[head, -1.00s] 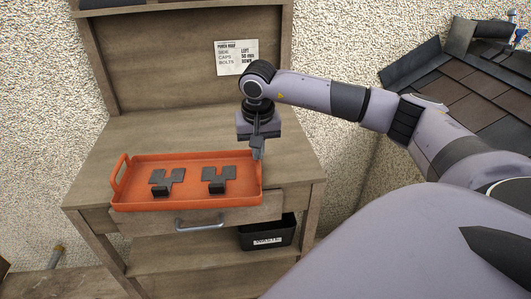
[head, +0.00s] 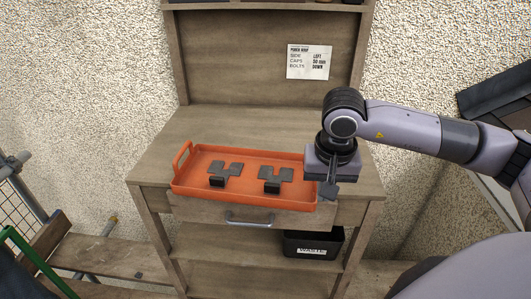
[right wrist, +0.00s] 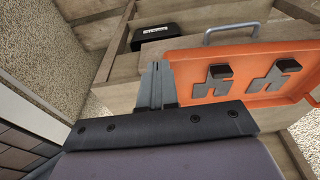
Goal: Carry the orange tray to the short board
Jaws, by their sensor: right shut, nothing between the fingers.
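The orange tray (head: 215,154) lies on the wooden workbench with two dark metal brackets in it, (head: 225,172) and (head: 276,178). Its left end handle (head: 182,158) stands up; its right end is partly hidden by my right gripper. My right gripper (head: 329,192) is shut and empty, pointing down at the tray's right front corner. In the right wrist view its closed fingers (right wrist: 155,84) are beside the tray's end (right wrist: 180,75); I cannot tell if they touch. My left gripper is not in view. A low wooden board (head: 110,258) shows at left; I cannot tell if it is the short board.
Scaffolding and a green rail (head: 35,260) stand at left. The bench top behind the tray is clear.

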